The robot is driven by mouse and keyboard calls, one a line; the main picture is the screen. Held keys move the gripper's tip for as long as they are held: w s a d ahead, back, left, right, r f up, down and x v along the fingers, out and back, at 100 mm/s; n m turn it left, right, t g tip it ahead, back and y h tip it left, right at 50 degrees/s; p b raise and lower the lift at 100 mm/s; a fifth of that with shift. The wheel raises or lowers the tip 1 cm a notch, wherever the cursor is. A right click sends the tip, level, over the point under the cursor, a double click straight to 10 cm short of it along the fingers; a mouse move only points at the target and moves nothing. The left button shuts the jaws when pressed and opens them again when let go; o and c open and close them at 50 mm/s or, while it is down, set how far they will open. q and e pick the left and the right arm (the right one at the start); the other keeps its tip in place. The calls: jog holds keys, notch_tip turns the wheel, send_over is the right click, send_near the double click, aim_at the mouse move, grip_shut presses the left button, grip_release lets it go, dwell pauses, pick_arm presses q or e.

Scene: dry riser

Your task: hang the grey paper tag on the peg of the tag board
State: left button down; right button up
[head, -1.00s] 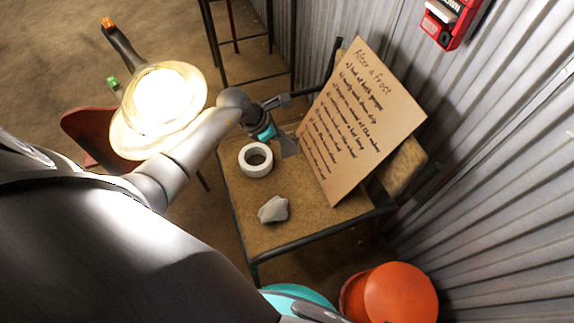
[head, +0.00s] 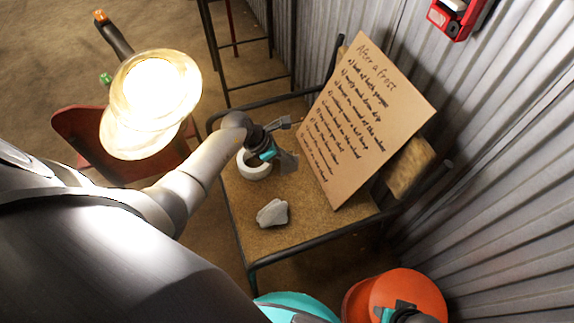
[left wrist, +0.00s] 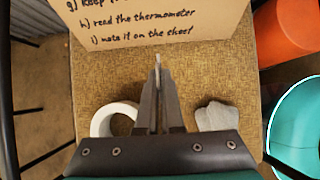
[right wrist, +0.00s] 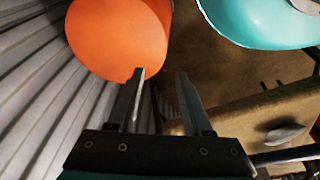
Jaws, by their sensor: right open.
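My left gripper (head: 291,164) is over the chair seat, just in front of the cardboard sheet. In the left wrist view its fingers (left wrist: 158,75) are closed together, with a thin pale sliver between and just past the tips. This looks like the grey paper tag (left wrist: 158,59) seen edge-on; its face and hole do not show. My right gripper (right wrist: 158,75) is open and empty, above the orange round thing; part of it shows at the bottom of the head view (head: 405,312). I see no tag board or peg in any view.
The chair seat (head: 262,238) bears a white tape roll (head: 255,172), a grey stone (head: 272,213) and a leaning, handwritten cardboard sheet (head: 365,120). An orange round thing (head: 405,288) stands by the corrugated wall (head: 500,160). A red box (head: 455,15) is on the wall.

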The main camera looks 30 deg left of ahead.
aim_at(287, 165)
pick_arm(q)
notch_tip(287, 165, down, 3)
jog(key=shift+f+b, duration=0.1)
jog(key=shift+b, duration=0.85)
jog(key=shift+f, duration=0.25)
pick_arm(e)
jog(key=shift+t, duration=0.3)
jog(key=shift+w+a+r, duration=0.1)
jog(key=shift+w+r, duration=0.25)
jog(key=shift+r, duration=0.4)
jog(key=shift+w+a+r, duration=0.1)
jog(key=shift+w+r, duration=0.25)
jog(key=shift+r, duration=0.35)
jog(key=shift+w+r, duration=0.35)
jog(key=shift+r, duration=0.4)
pick_arm(q)
jog(key=shift+f, duration=0.1)
jog(key=c, duration=1.4)
grip_release()
jog(key=o, duration=0.3)
pick_arm(e)
jog(key=shift+w+r, duration=0.1)
jog(key=shift+r, duration=0.2)
pick_arm(q)
jog(key=shift+o, duration=0.2)
